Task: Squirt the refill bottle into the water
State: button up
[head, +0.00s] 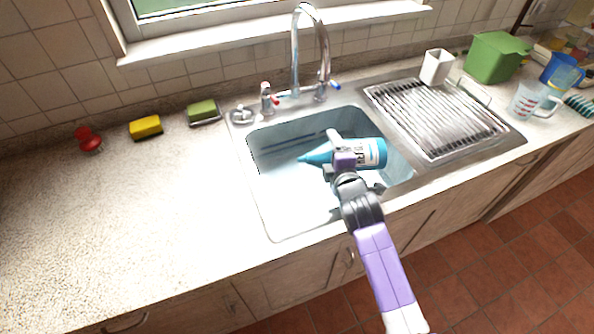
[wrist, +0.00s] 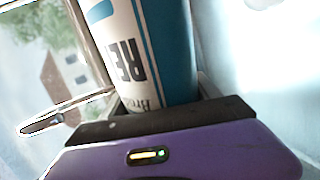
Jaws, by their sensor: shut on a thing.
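The refill bottle (head: 374,153) is blue with a white label and a pointed blue nozzle. It lies on its side in my gripper (head: 344,150) over the sink (head: 265,205), with the nozzle pointing left. My gripper is shut on the bottle's body. In the wrist view the bottle (wrist: 172,50) fills the middle between the fingers, with part of its label lettering showing; its nozzle is out of that view. The sink basin below looks pale blue inside; I cannot clearly tell the water's surface. My arm hides part of the basin's front right.
A chrome faucet (head: 325,60) stands behind the basin. A ribbed drainboard (head: 435,118) is at the right, with a white cup (head: 436,67), a green container (head: 495,58) and a measuring jug (head: 528,100) nearby. Yellow (head: 145,127) and green (head: 202,110) sponges lie left. The left counter is mostly clear.

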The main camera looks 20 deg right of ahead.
jog(key=shift+n, duration=0.4)
dwell(1.4)
